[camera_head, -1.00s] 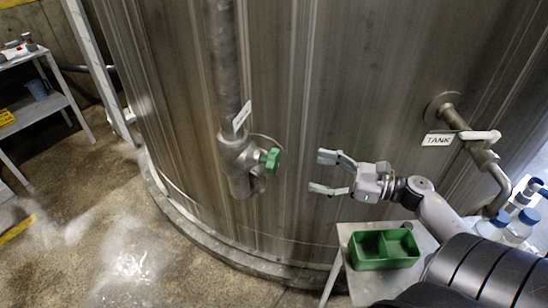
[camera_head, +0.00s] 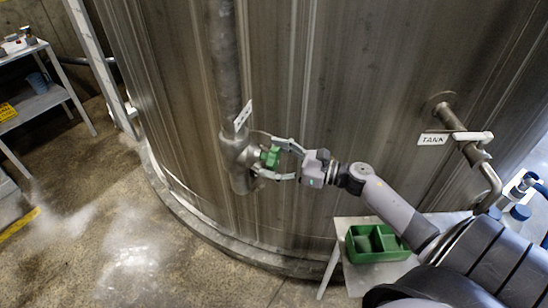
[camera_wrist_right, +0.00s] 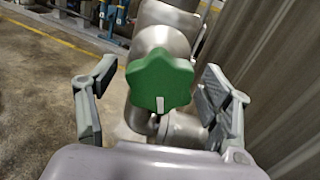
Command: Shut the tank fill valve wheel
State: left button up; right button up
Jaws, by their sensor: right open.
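The green valve wheel (camera_head: 269,157) sits on a metal valve body (camera_head: 238,160) on the vertical pipe in front of the large tank. My right gripper (camera_head: 268,160) is open, with one finger above the wheel and one below it in the head view. In the right wrist view the lobed green wheel (camera_wrist_right: 160,82) with a white mark lies between the two open fingers (camera_wrist_right: 160,100), with a gap on each side. No contact shows there. My left gripper is not in view.
A green divided tray (camera_head: 372,243) stands on a small white table (camera_head: 340,262) below my right arm. A pipe with a TANK label (camera_head: 433,139) and a handle is at the right. A shelf (camera_head: 40,100) is at the far left.

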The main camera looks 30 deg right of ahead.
jog(key=shift+c, duration=0.5)
jog(key=c, duration=1.1)
jog(key=shift+o, duration=0.2)
